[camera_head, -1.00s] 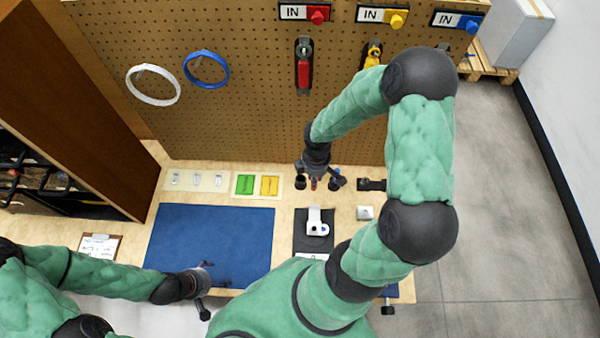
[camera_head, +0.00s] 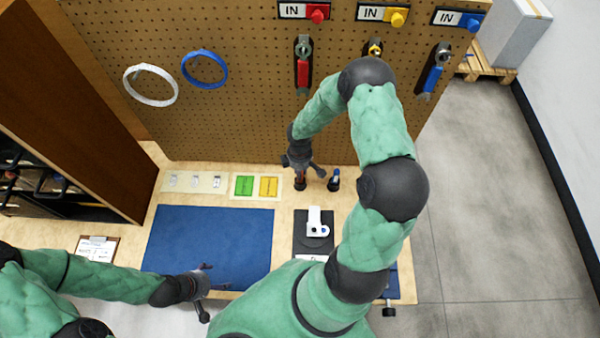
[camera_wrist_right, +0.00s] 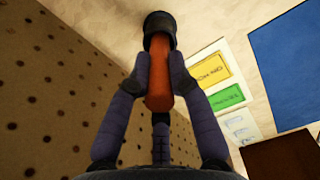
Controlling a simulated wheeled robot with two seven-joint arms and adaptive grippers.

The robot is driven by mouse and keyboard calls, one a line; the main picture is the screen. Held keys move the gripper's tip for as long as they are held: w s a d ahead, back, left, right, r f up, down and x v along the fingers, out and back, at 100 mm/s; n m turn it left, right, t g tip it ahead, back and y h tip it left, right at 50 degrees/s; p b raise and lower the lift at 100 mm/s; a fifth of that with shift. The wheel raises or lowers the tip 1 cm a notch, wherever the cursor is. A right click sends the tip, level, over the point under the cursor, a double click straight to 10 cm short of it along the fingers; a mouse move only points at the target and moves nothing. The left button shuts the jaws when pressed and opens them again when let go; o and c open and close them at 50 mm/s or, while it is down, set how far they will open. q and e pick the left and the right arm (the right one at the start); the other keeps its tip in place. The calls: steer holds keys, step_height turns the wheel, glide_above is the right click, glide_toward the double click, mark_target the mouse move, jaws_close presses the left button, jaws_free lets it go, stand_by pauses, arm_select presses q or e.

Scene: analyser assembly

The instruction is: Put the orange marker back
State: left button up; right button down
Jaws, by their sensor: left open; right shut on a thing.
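The orange marker (camera_wrist_right: 158,75) is between the fingers of my right gripper (camera_wrist_right: 160,68) in the right wrist view. Its far end meets a black cup (camera_wrist_right: 160,28); I cannot tell how deep it goes in. In the head view my right gripper (camera_head: 303,166) is just above the black cup (camera_head: 300,185) at the back of the bench, near the pegboard. The marker is mostly hidden there. My left gripper (camera_head: 205,281) is open and empty at the front edge of the blue mat (camera_head: 215,240).
A second black cup with a blue-topped item (camera_head: 334,181) stands just right of my right gripper. Green (camera_head: 245,185) and yellow (camera_head: 269,186) cards lie to the left. A white device (camera_head: 315,222) sits in front. The pegboard (camera_head: 240,120) rises close behind.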

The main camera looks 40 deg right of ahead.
arm_select(q)
steer(key=shift+f, duration=0.1)
arm_select(e)
steer(key=shift+f, duration=0.55)
arm_select(q)
steer(key=shift+f, duration=0.1)
arm_select(e)
steer(key=shift+f, duration=0.1)
steer(key=c, duration=1.1)
jaws_free()
steer(key=shift+c, duration=0.2)
